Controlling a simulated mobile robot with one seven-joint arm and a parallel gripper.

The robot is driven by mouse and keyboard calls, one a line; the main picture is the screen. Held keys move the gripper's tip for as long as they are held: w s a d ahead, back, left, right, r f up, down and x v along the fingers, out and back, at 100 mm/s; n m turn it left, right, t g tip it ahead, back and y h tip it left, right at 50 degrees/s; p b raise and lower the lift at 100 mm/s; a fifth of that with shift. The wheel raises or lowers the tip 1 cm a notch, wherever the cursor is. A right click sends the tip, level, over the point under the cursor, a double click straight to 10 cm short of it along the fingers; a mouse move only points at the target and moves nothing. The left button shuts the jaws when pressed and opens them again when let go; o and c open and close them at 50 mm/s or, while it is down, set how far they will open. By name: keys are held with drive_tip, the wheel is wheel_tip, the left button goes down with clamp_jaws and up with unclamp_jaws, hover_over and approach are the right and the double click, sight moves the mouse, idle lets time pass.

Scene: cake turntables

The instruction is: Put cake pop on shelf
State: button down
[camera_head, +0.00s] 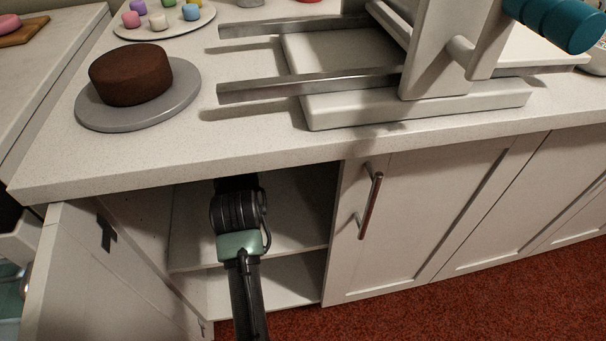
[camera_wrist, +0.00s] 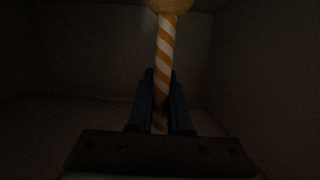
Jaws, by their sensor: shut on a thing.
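The cake pop (camera_wrist: 166,45) has a yellow-orange head at the top edge of the wrist view and an orange-and-white striped stick. My gripper (camera_wrist: 161,75) is shut on the stick, with the head beyond the fingertips. In the head view my arm reaches into the open cabinet under the counter, and the fingers and cake pop are hidden there. The cabinet's shelf (camera_head: 285,220) shows beside my wrist. The wrist view is dark, and whether the cake pop touches the shelf cannot be told.
The open cabinet door (camera_head: 110,280) stands to the left of my arm. A closed door with a metal handle (camera_head: 371,205) is on the right. The counter (camera_head: 190,150) overhangs the opening and bears a brown cake (camera_head: 131,75) on a grey turntable (camera_head: 184,102).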

wheel_tip(320, 180, down, 10)
drive_tip(key=b, duration=0.4)
drive_tip(key=shift+w+a, duration=0.2)
drive_tip(key=shift+a, duration=0.05)
drive_tip(key=shift+b, duration=0.3)
drive_tip(key=c, duration=0.9)
unclamp_jaws()
drive_tip(key=shift+f, duration=0.1)
drive_tip(key=shift+o, duration=0.2)
